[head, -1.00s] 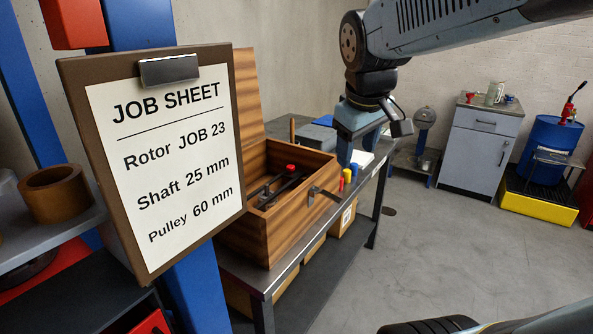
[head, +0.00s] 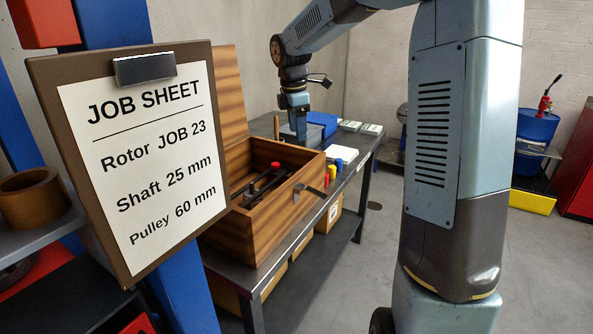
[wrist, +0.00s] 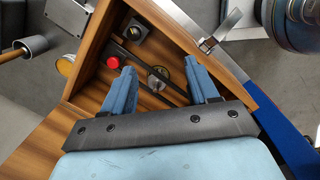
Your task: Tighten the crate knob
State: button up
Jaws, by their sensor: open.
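The wooden crate (head: 262,215) stands on the bench with its lid up. Inside it a dark bar (head: 262,187) carries a red knob (head: 276,165), which also shows in the wrist view (wrist: 113,62). A small silver knob-like fitting (wrist: 158,80) sits on the bar in the wrist view. I cannot tell which of the two is the crate knob. My gripper (wrist: 160,77) is open and empty above the crate. The silver fitting appears between its fingers, and the red knob appears just outside the left finger. In the head view my gripper (head: 297,135) shows near the crate's far side.
The bench (head: 340,195) holds a blue bin (head: 322,122) and red, yellow and blue items (head: 334,170) right of the crate. The crate's latch (head: 308,192) sticks out. The job sheet (head: 140,160) fills the left.

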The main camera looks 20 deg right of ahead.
jog(key=w+d+f+n+y, duration=0.1)
jog(key=w+d+f+n, duration=0.1)
jog(key=w+f+n, duration=0.35)
jog(key=shift+m+g, duration=0.4)
jog(key=shift+m, duration=0.35)
jog(key=f, duration=0.4)
jog(key=w+f, duration=0.1)
jog(key=f, duration=0.7)
jog(key=shift+w+a+f, duration=0.15)
jog(key=shift+w, duration=0.25)
jog(key=shift+c, duration=0.2)
jog(key=c, duration=1)
